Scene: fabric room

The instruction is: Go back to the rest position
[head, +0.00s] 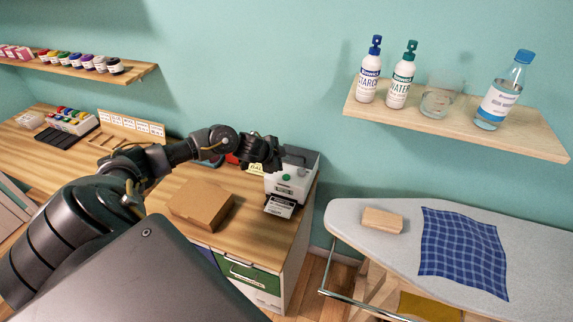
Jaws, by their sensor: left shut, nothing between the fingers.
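My left arm reaches in from the left over the wooden counter (170,195). My left gripper (266,160) is shut and empty, at the left side of the grey and white label printer (291,182) in this view. It hides part of the printer and a yellow sign behind it; I cannot tell whether it touches the printer. A printed label (280,206) sticks out of the printer's front. My right gripper is not in view.
A cardboard box (200,204) lies on the counter below my left forearm. Bottles stand on the right wall shelf (445,127). The ironing board (395,245) at right carries a wooden block (382,220) and a blue checked cloth (462,250). Small jars line the left shelf (85,73).

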